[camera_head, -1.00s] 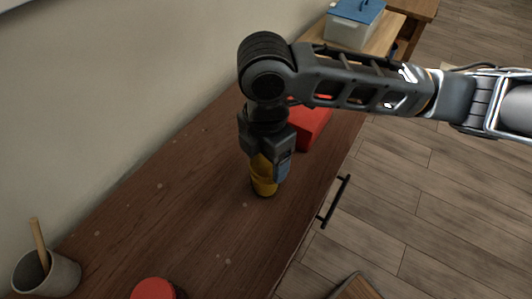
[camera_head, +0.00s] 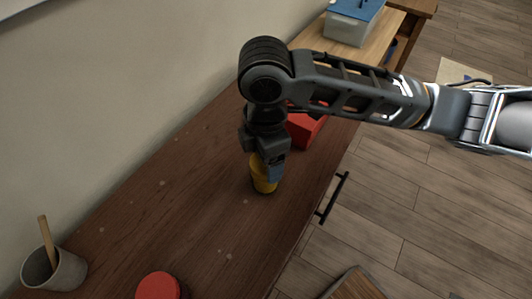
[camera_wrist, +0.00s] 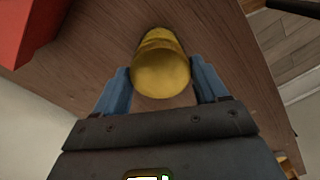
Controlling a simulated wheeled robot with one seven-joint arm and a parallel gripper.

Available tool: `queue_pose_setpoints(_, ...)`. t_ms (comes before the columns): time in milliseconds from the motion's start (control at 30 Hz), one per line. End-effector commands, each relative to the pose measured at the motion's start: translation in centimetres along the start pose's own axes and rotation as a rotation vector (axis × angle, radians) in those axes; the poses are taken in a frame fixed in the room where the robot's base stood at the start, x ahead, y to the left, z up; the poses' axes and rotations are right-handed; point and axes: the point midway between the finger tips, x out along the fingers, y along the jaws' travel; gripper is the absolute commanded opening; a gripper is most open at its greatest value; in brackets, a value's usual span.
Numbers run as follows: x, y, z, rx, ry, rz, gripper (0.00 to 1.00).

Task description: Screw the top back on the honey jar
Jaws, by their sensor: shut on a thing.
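The honey jar (camera_head: 264,187), a small amber-yellow cylinder, stands upright on the brown wooden top under my gripper (camera_head: 268,170). In the wrist view a round yellow lid (camera_wrist: 162,76) faces me, with the darker yellow jar body (camera_wrist: 158,38) just beyond it. The lid sits at the jar's mouth; I cannot tell how tightly. My gripper's blue fingers stand on either side of the lid, shut on it. In the head view the gripper hides most of the lid.
A red box (camera_head: 306,128) stands close behind the gripper. A grey cup (camera_head: 56,272) with a wooden stick is at the front left, and a round red object (camera_head: 158,286) at the front edge. A wall runs along the left. The counter between is clear.

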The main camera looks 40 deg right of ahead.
Motion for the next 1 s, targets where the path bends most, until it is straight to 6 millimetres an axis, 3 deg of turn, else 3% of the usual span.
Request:
queue_pose_setpoints(233, -0.03, -0.03, -0.04, 0.027, 0.001, -0.001, 0.37)
queue_pose_setpoints(567, -0.04, -0.03, -0.03, 0.245, 0.001, -0.002, 0.37)
queue_pose_setpoints(833, 0.05, 0.01, 0.01, 0.259, -0.001, -0.001, 0.37)
queue_pose_setpoints(867, 0.05, 0.01, 0.01, 0.259, -0.001, -0.001, 0.74)
queue_pose_setpoints(1000, 0.03, 0.01, 0.01, 0.258, 0.0, -0.001, 0.88)
